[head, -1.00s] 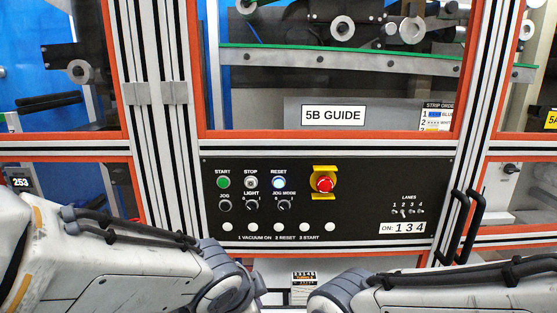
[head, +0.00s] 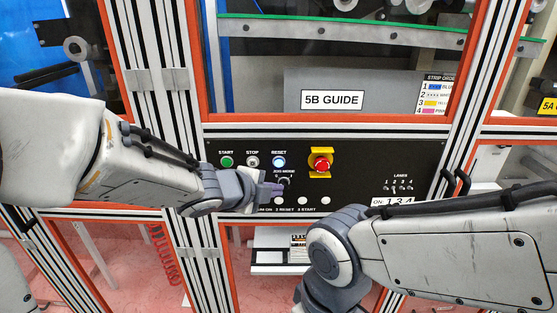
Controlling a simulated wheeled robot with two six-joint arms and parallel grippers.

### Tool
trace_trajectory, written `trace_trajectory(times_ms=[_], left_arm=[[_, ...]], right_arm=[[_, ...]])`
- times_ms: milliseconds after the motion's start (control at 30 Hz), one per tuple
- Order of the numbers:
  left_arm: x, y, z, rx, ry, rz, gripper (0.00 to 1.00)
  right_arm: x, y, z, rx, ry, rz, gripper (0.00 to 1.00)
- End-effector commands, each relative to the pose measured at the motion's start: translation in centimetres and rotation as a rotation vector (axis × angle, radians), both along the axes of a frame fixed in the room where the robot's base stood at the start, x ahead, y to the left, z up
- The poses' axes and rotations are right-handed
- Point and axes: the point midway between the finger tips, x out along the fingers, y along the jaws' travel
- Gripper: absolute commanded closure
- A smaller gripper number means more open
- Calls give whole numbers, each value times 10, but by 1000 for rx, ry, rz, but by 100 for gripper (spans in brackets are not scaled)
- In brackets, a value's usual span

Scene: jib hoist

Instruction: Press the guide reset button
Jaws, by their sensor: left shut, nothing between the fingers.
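The reset button (head: 279,161) is a small round button with a lit blue-white face under the label RESET on the black control panel (head: 365,158). To its left are the grey stop button (head: 252,161) and the green start button (head: 226,161). My left gripper (head: 278,189) is shut and empty, in front of the panel just below the reset button. It covers the light knob and part of the jog mode knob. I cannot tell whether it touches the panel. My right arm reaches in from the right, low in the view; its gripper is not visible.
A red emergency stop (head: 320,162) on a yellow mount sits right of the reset button. The lane switches (head: 398,188) are further right. A sign reads 5B GUIDE (head: 332,100) above.

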Motion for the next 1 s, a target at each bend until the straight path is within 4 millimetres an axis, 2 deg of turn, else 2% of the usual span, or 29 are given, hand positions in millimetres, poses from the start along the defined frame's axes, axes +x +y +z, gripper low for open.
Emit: trace_trajectory(times_ms=[300, 500, 700, 1000], left_arm=[[45, 0, 1, 1, 3, 2, 100], [68, 0, 1, 1, 2, 1, 100], [78, 0, 0, 1, 1, 1, 100], [79, 0, 0, 0, 1, 1, 100]], right_arm=[[0, 0, 14, 0, 0, 2, 80], [0, 0, 22, 0, 0, 4, 80], [0, 0, 24, 0, 0, 4, 80], [0, 0, 24, 0, 0, 4, 80]])
